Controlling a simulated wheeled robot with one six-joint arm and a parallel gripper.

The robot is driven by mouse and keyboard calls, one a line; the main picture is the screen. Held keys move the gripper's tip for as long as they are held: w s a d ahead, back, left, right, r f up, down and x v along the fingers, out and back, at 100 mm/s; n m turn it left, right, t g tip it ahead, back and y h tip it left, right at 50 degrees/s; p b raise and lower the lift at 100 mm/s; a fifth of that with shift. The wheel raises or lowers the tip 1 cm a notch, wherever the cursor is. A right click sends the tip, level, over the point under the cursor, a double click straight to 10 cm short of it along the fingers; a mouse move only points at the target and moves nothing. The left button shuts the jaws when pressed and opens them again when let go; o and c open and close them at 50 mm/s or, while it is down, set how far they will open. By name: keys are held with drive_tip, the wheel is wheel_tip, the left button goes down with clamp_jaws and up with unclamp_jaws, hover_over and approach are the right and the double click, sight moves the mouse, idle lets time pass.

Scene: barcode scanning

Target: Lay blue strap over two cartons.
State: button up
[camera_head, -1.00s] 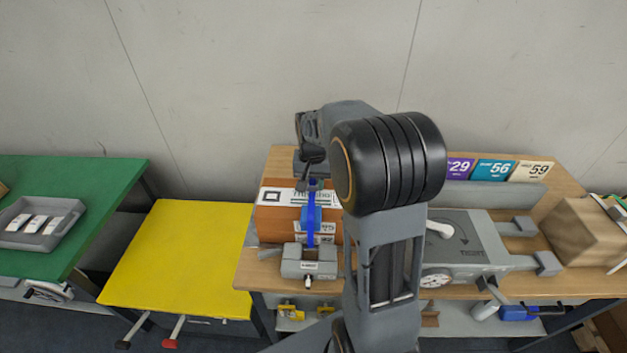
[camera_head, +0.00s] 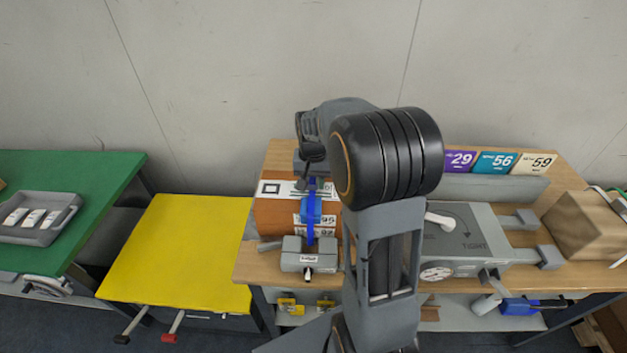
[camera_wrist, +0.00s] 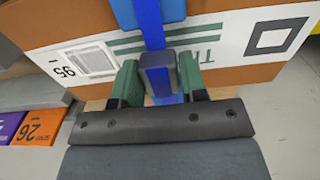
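An orange-brown carton block (camera_head: 268,218) stands on the wooden bench, with white labels on its top and front; I cannot tell in the head view where one carton ends and another begins. The blue strap (camera_head: 310,236) runs down its front, with a wider blue piece (camera_head: 311,209) on it, to a grey clamp box (camera_head: 309,256). In the wrist view the strap (camera_wrist: 152,25) crosses the white label. My gripper (camera_wrist: 158,82) has its green fingers on both sides of a dark grey block (camera_wrist: 157,70) at the strap, seemingly closed on it. My arm hides part of the carton.
A grey machine (camera_head: 466,236) with a handle and dial stands to the right. Number cards (camera_head: 497,162) line the bench back. A brown box (camera_head: 585,226) is at far right. A yellow table (camera_head: 180,250) is clear; a green table (camera_head: 80,190) holds a grey tray (camera_head: 60,232).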

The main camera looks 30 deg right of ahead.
drive_tip(key=o, duration=0.4)
drive_tip(key=shift+o, duration=0.2)
wheel_tip(320, 180, up, 14)
idle(0.5)
drive_tip(key=shift+f, duration=0.1)
drive_tip(key=s+a+f+n+t, duration=0.1)
drive_tip(key=s+a+f+n, duration=0.1)
drive_tip(key=s+a+f, duration=0.2)
drive_tip(key=s+a+f+n+t, duration=0.2)
drive_tip(key=s+a+f+n, duration=0.1)
drive_tip(key=s, duration=0.8)
drive_tip(key=shift+s+a+f+n, duration=0.3)
drive_tip(key=shift+a+f, duration=0.15)
drive_tip(key=shift+a, duration=0.3)
drive_tip(key=shift+s+a+r+t, duration=0.1)
drive_tip(key=shift+a+r+t, duration=0.3)
drive_tip(key=shift+r, duration=0.15)
